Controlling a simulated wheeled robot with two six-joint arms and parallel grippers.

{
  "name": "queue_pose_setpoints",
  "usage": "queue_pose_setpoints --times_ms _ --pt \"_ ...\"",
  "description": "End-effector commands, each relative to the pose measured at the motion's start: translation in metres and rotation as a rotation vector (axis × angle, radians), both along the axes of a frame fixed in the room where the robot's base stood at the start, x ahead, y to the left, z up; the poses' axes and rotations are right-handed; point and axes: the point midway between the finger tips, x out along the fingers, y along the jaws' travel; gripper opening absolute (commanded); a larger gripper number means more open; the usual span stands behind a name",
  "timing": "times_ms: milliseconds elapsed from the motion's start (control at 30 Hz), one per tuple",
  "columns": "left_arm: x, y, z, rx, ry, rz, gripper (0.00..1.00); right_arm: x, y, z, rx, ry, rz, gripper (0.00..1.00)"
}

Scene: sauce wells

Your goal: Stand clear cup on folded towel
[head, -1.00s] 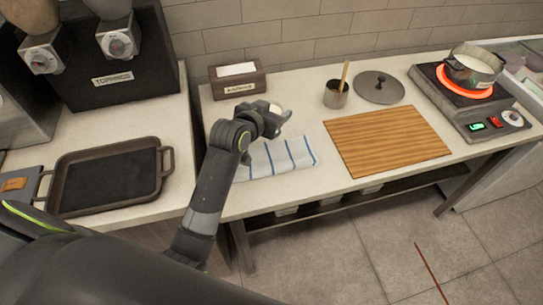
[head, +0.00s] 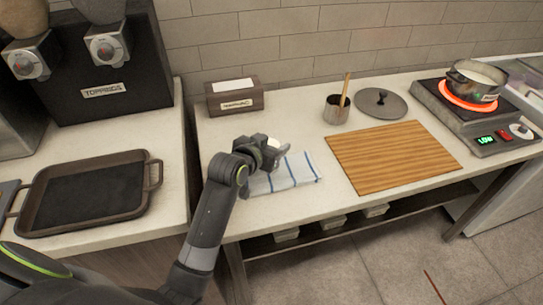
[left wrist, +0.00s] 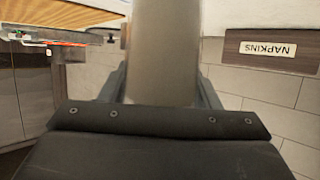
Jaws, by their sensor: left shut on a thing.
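The folded towel (head: 302,168), white with blue stripes, lies flat on the counter in the head view. My left gripper (head: 272,154) is over the towel's left part and hides some of it. It is shut on the clear cup (head: 274,142), of which only a small pale part shows there. In the left wrist view the cup (left wrist: 163,50) is a greyish, see-through cylinder between the fingers. Whether the cup's base touches the towel cannot be told. My right gripper is not in view.
A napkin box (head: 235,96) stands behind the towel. A wooden board (head: 392,156) lies to its right, with a metal pot (head: 336,110) and a lid (head: 381,104) behind. A glowing burner (head: 468,98) holds a pan at far right. A black tray (head: 88,192) is at left.

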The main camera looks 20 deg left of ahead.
Motion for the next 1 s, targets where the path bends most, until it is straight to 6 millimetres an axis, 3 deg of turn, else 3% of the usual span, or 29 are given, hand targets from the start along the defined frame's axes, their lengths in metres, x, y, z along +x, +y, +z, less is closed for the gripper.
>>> queue_pose_setpoints --times_ms 100,267,600,967,1000 --pt "0.0 0.0 -0.018 0.001 -0.002 0.0 0.28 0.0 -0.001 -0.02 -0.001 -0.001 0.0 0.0" --pt "0.0 0.0 -0.029 -0.001 -0.003 0.0 0.28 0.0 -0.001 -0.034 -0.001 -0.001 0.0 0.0" --pt "0.0 0.0 -0.029 0.0 -0.001 0.0 0.28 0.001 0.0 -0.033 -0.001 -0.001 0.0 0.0" --pt "-0.001 0.0 -0.044 0.0 0.008 0.001 0.28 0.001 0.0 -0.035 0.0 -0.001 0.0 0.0" --pt "-0.001 0.0 -0.045 0.0 0.01 0.001 0.23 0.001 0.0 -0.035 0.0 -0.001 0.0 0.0"
